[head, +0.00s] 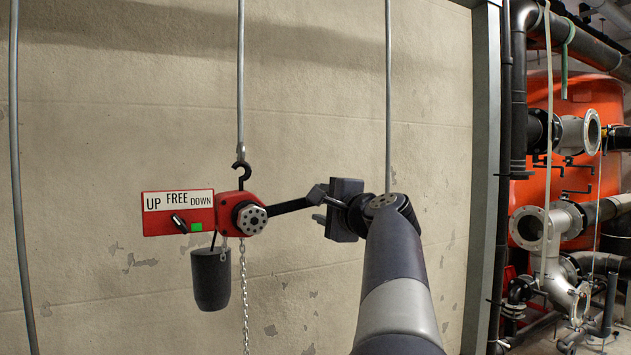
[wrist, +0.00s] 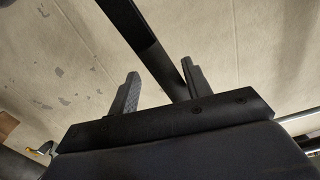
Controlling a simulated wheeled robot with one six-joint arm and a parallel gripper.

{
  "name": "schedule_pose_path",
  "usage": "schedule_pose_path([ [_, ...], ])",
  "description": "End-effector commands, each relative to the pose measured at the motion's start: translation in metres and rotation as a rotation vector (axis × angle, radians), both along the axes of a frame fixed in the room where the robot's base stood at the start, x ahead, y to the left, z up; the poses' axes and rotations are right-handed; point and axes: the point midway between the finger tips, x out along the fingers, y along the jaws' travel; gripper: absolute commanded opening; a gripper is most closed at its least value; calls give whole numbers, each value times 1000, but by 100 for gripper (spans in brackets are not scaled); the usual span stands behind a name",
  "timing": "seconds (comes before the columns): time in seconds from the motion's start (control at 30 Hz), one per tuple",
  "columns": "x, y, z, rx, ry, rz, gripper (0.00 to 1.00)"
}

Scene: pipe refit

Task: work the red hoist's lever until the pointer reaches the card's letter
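The red hoist (head: 228,207) hangs by a black hook from a rod in front of the wall. Its plate reads UP, FREE, DOWN; a small dark selector (head: 180,223) tilts up-left toward UP, beside a green square (head: 196,227). The black lever (head: 288,206) reaches right from the hub, slightly raised, to my gripper (head: 317,206). In the wrist view the lever (wrist: 150,45) passes between the fingers of my gripper (wrist: 160,82). The fingers stand apart, the right one close to the lever, with a clear gap on the left. I cannot make out a card letter or pointer.
A dark cylindrical weight (head: 210,280) and a chain (head: 245,300) hang below the hoist. Thin vertical rods stand at the left (head: 14,180) and behind my arm (head: 388,90). A metal post (head: 486,180) and pipework (head: 560,150) are on the right. The wall is otherwise bare.

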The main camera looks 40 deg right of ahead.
Motion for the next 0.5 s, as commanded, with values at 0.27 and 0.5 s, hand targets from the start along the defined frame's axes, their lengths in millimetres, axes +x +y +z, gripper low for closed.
schedule_pose_path([
  [0.27,1,-1,-9,16,3,0,44],
  [0.5,1,0,-40,103,-16,1,44],
])
